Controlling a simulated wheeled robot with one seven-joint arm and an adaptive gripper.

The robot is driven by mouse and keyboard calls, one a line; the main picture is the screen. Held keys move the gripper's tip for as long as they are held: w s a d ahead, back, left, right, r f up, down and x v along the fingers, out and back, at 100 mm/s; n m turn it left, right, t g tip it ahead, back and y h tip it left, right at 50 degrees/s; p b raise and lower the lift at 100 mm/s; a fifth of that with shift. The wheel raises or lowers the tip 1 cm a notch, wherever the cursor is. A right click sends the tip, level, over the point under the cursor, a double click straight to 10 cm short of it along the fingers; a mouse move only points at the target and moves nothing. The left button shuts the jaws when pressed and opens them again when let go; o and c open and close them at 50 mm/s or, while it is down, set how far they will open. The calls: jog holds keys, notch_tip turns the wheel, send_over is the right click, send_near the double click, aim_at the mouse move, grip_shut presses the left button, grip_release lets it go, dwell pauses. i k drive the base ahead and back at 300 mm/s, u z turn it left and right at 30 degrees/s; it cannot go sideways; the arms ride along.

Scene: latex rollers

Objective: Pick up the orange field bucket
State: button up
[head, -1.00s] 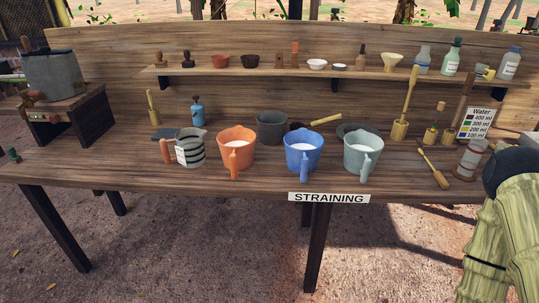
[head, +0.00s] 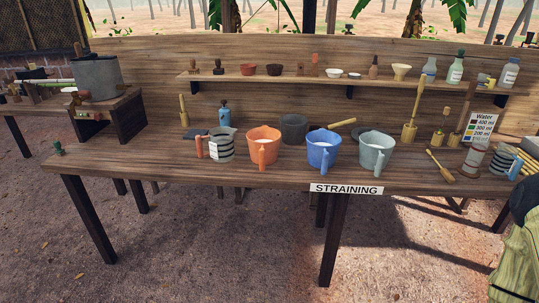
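The orange field bucket (head: 263,147) stands upright on the wooden table (head: 160,167), left of the middle of the head view. My gripper is not in view.
A pale grey-green bucket (head: 376,152) stands right of the blue one. A sign reading STRAINING (head: 346,189) hangs on the front edge. A shelf (head: 340,80) with small items runs behind. The ground (head: 200,240) before the table is open.

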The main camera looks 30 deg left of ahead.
aim_at(264, 141)
jog(key=u, duration=0.7)
